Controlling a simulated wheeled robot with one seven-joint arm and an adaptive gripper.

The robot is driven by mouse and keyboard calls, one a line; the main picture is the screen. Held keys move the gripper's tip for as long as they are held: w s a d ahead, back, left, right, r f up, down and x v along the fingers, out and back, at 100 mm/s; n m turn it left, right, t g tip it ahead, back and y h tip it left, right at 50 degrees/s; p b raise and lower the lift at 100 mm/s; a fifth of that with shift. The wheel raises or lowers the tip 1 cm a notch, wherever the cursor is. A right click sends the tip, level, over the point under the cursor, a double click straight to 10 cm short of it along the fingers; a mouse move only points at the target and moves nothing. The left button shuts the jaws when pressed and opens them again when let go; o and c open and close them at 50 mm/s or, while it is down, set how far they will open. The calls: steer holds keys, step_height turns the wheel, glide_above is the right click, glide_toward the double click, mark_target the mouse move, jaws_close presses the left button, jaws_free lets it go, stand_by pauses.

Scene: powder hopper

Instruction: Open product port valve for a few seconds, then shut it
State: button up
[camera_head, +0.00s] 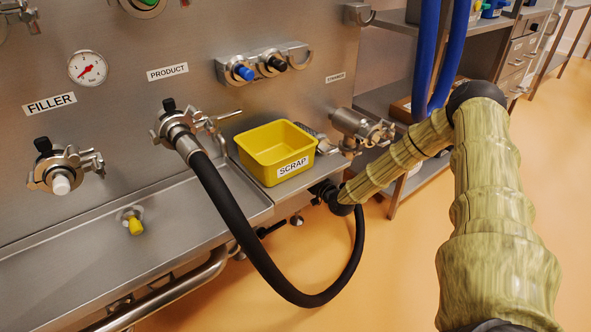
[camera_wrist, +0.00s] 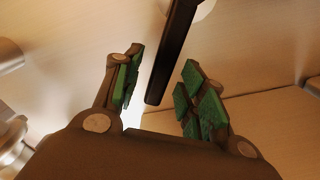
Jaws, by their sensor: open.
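The product port (camera_head: 180,133) is on the steel panel under the PRODUCT label, with a clamp and a black hose (camera_head: 225,205) fitted to it. The hose loops down and back up to the right, passing behind my arm's end. In the wrist view, a black bar-shaped handle (camera_wrist: 172,55) stands between the two green-padded fingers of my gripper (camera_wrist: 160,62). The fingers are apart, with a gap on each side of the handle. In the head view, a dark lever (camera_head: 271,229) shows below the shelf edge, near my arm's end. My fingertips are not clear there.
A yellow SCRAP bin (camera_head: 277,150) sits on the shelf just above my arm's end. A steel fitting (camera_head: 360,128) stands to the right of it. A filler port (camera_head: 62,175) is at left. The orange floor (camera_head: 390,270) is clear below.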

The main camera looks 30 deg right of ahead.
steer(key=shift+w+a, duration=0.1)
steer(key=shift+w, duration=1)
steer(key=shift+c, duration=0.5)
jaws_close()
